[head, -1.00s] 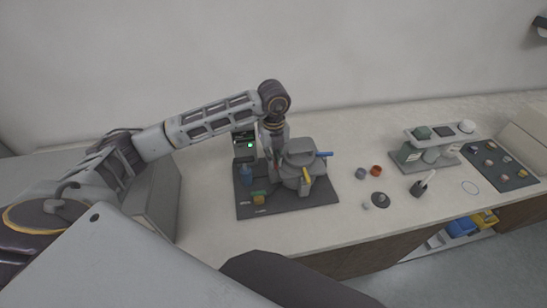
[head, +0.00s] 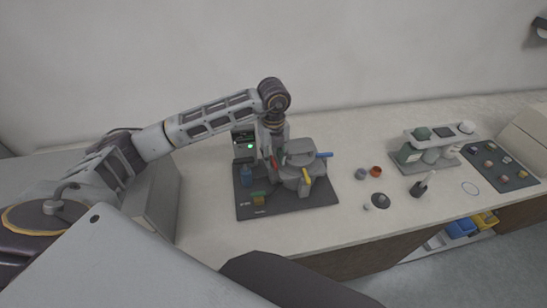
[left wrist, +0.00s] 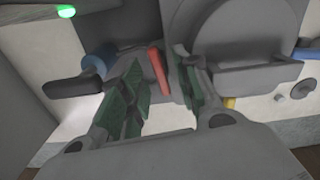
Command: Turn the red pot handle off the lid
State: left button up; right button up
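The red pot handle (left wrist: 158,68) stands at the left side of the grey press pot. In the head view the red handle (head: 275,162) shows as a thin strip below my left gripper. The round grey lid (left wrist: 245,30) is at the upper right of the wrist view, and it also shows in the head view (head: 299,159). My left gripper (left wrist: 160,85) is open, with one green-padded finger on each side of the red handle. I see gaps between the pads and the handle. My right gripper is not in view.
A blue handle (head: 324,155) and a yellow handle (head: 306,173) stick out from the press. The press stands on a dark mat (head: 290,204) beside a box with a green light (head: 250,146). Small rings, a bottle rack (head: 432,153) and a dark tray (head: 503,178) lie to the right.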

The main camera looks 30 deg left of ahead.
aim_at(274, 160)
pick_arm(q)
notch_tip(274, 160, up, 11)
jog(key=shift+r, duration=0.15)
dwell(0.4)
dwell(0.6)
